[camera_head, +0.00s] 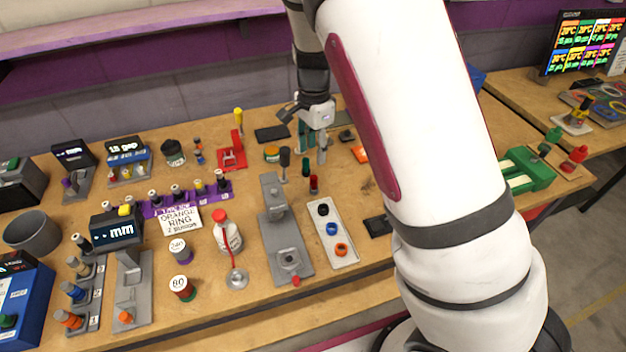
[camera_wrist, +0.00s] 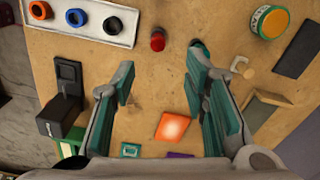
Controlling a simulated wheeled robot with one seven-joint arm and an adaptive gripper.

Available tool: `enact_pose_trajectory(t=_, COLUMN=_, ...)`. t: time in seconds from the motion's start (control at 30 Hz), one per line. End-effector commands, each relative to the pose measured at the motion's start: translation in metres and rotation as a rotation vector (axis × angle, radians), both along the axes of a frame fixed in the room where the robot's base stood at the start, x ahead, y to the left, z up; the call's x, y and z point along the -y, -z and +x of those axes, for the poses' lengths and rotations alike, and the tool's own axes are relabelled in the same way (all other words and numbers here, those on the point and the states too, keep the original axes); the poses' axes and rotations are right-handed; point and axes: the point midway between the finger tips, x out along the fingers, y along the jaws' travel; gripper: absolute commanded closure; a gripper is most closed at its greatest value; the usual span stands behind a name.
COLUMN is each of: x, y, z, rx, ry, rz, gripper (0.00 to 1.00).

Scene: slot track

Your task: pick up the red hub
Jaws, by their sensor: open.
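The red hub, a small red cylinder with a darker top, stands upright on the wooden bench, in the head view (camera_head: 314,185) and near the top middle of the wrist view (camera_wrist: 158,41). My gripper (camera_head: 313,148) hangs over the bench behind the hub in the head view, pointing down. In the wrist view my gripper (camera_wrist: 160,66) is open, its green-padded fingers spread with nothing between them. The hub lies just beyond the fingertips there, apart from both fingers.
A white tray (camera_head: 347,258) with black, blue and orange rings stands close in front of the hub. A dark peg (camera_head: 284,158) and a green-and-orange tin (camera_wrist: 270,23) stand nearby. An orange square (camera_wrist: 173,128) lies flat behind. A grey fixture (camera_head: 290,240) stands to the left.

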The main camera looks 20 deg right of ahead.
Motion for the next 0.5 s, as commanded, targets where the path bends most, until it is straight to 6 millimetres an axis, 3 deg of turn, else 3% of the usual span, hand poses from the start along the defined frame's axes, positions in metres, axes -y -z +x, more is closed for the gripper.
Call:
enact_pose_trajectory(t=0.2, x=0.000, y=0.039, z=-0.001, rx=-0.003, ry=-0.001, rz=0.000, gripper=0.59)
enact_pose_trajectory(t=0.5, x=0.000, y=0.061, z=-0.002, rx=-0.003, ry=-0.003, rz=-0.001, gripper=0.59)
